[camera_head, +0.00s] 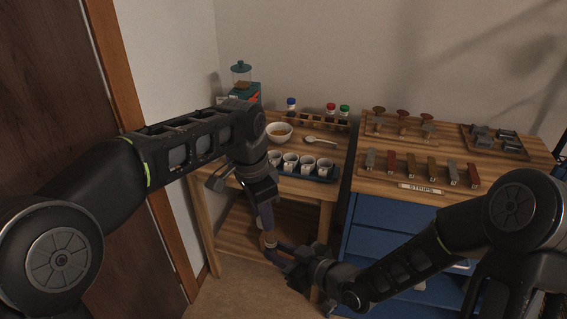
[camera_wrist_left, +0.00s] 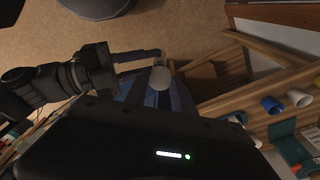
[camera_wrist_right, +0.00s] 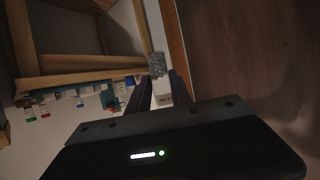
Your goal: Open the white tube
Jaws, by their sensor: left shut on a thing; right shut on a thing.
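The white tube is small and mostly hidden between my two grippers; a pale piece of it (camera_head: 269,243) shows in the head view. My left gripper (camera_head: 266,225) points down and is shut on it from above. In the left wrist view its pale round end (camera_wrist_left: 160,76) shows between the fingers. My right gripper (camera_head: 280,251) comes in from the right, its fingertips meeting the left ones, and is shut on a part of the tube. In the right wrist view a whitish piece (camera_wrist_right: 160,92) sits between its fingers, with a grey speckled piece (camera_wrist_right: 157,64) beyond. I cannot tell cap from body.
A wooden table (camera_head: 248,130) behind holds a bowl (camera_head: 279,132), a spoon (camera_head: 320,140), several cups on a tray (camera_head: 322,177), and a rack (camera_head: 325,121) with blue-, red- and green-capped tubes. A blue cabinet (camera_head: 385,222) stands right. The grippers are before the table's front.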

